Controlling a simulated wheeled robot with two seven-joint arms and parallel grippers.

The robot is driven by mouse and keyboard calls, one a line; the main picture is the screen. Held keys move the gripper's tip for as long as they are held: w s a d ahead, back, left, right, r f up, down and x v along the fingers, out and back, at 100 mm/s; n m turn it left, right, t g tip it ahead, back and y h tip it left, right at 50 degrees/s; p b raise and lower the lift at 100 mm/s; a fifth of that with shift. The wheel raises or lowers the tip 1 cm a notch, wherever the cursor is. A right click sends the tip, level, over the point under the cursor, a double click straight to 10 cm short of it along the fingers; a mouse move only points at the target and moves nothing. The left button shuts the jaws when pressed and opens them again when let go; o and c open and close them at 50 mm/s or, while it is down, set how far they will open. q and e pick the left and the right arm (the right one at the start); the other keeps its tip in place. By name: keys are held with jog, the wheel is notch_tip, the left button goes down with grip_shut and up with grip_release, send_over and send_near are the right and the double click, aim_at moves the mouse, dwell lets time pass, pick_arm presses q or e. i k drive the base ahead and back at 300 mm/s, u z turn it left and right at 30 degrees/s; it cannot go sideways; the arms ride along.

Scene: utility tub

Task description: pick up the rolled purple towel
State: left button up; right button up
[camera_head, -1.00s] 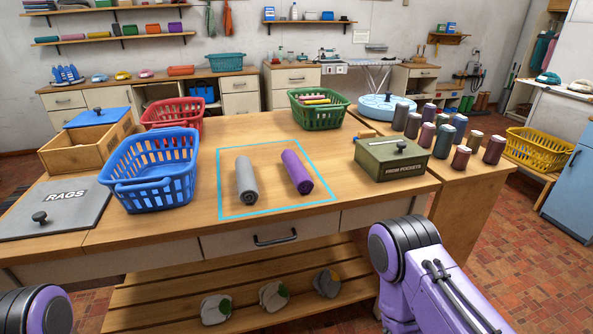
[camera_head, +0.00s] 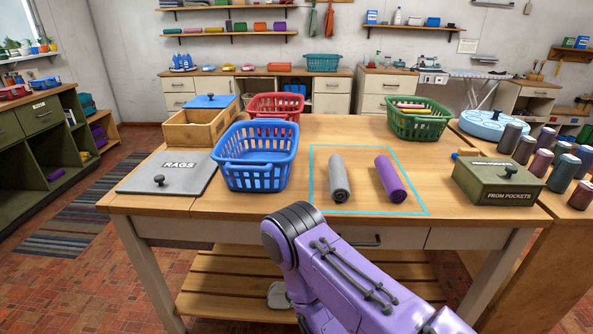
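The rolled purple towel (camera_head: 391,179) lies on the wooden table, inside a light blue taped outline, on its right side. A rolled grey towel (camera_head: 339,179) lies to its left inside the same outline, apart from it. One purple arm of mine reaches up from the bottom middle, in front of the table. Neither gripper shows in the head view, so I cannot see their fingers. Nothing touches the purple towel.
A blue basket (camera_head: 254,178) stands left of the outline, and a green box (camera_head: 497,181) marked "from pockets" stands right of it. A green basket (camera_head: 420,130) is behind. A grey rags lid (camera_head: 169,178) lies at the left.

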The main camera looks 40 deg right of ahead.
aim_at(397, 191)
jog(key=u, duration=0.65)
jog(key=i, duration=1.65)
jog(key=z, duration=2.8)
